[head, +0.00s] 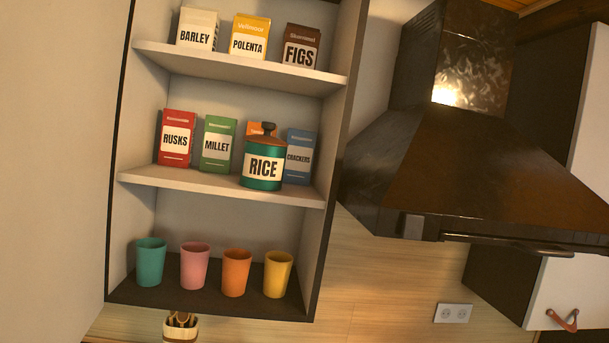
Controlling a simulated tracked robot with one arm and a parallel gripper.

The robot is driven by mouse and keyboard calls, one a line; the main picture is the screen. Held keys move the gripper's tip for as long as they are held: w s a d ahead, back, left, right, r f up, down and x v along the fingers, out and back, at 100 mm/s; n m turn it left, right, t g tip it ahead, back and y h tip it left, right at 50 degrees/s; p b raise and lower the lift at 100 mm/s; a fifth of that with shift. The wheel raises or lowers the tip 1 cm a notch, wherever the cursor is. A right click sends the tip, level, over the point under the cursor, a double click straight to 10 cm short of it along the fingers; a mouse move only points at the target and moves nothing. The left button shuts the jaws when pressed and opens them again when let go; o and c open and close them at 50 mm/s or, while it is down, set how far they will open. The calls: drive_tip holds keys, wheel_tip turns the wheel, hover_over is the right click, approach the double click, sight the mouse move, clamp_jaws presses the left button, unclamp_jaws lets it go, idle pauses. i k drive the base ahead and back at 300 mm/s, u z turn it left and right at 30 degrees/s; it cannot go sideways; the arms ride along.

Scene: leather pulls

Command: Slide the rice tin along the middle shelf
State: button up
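The rice tin (263,165) is a teal round tin with a white RICE label and a brown knobbed lid. It stands upright on the middle shelf (215,184), right of the middle and near the front edge. Behind it, an orange box (256,128) is mostly hidden. A blue crackers box (300,157) stands behind it to the right, partly covered. A green millet box (217,144) and a red rusks box (177,138) stand to its left. My gripper is not in view.
The top shelf (235,69) holds boxes of barley, polenta and figs. Several coloured cups stand on the cabinet floor (215,302). The cabinet's right side wall (335,130) bounds the shelf. A dark range hood (450,170) juts out to the right. The shelf front left of the tin is clear.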

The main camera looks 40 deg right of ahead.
sight(263, 166)
drive_tip(key=z, duration=1.9)
drive_tip(key=k, duration=0.7)
drive_tip(key=u, duration=0.85)
drive_tip(key=i, duration=1)
